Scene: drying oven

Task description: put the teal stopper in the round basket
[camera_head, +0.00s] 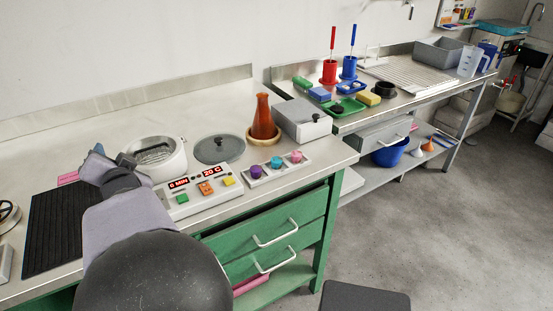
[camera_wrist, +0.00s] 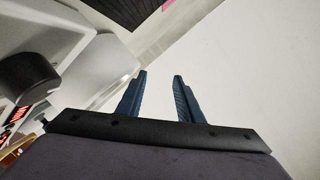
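The teal stopper (camera_head: 277,162) stands in a pale rack between a purple stopper (camera_head: 256,171) and a pink stopper (camera_head: 296,157). A round wire-like basket (camera_head: 155,151) appears to sit inside the open white oven (camera_head: 178,168), partly hidden by my arm. My gripper (camera_head: 96,152) is to the left of the oven, well apart from the stopper. In the wrist view my gripper (camera_wrist: 160,77) has its two blue fingers spread with nothing between them. The stopper does not show in that view.
A grey round lid (camera_head: 219,149) with a knob lies flat behind the control panel (camera_head: 205,191). An orange flask (camera_head: 263,118) stands beside a grey box (camera_head: 301,120). A black ribbed mat (camera_head: 52,232) lies at left. The back of the bench is clear.

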